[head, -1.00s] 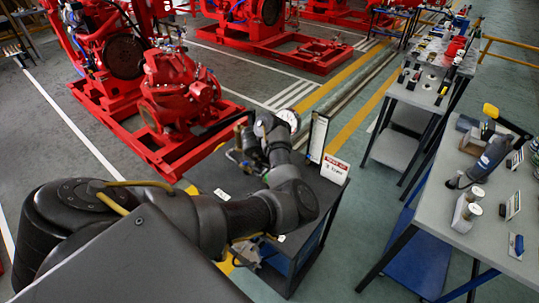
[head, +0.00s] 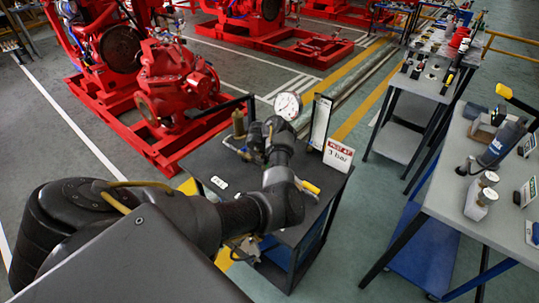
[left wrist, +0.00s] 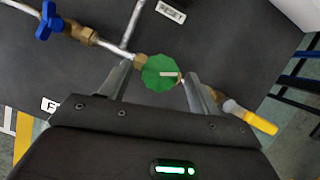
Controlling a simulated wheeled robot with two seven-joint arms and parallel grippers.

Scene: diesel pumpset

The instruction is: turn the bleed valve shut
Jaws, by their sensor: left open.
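A round green knob (left wrist: 160,72) sits on the brass and steel pipework, between the two fingers of my left gripper (left wrist: 158,79) in the left wrist view. The fingers are open, one on each side; I cannot tell whether either touches the knob. A blue handle (left wrist: 46,20) is on a brass valve at upper left. A yellow-tipped lever (left wrist: 250,118) is at right; a yellow end (head: 311,187) shows in the head view. My arm hides the knob and left fingertips in the head view. No label readable here names the bleed valve. My right gripper is not in view.
The pipework stands on a dark-topped stand (head: 205,163) with a round gauge (head: 288,105), an upright framed panel (head: 320,122) and a "3 bar" sign (head: 338,154). A red pump (head: 175,85) is behind left. A grey bench (head: 450,185) with tools stands right.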

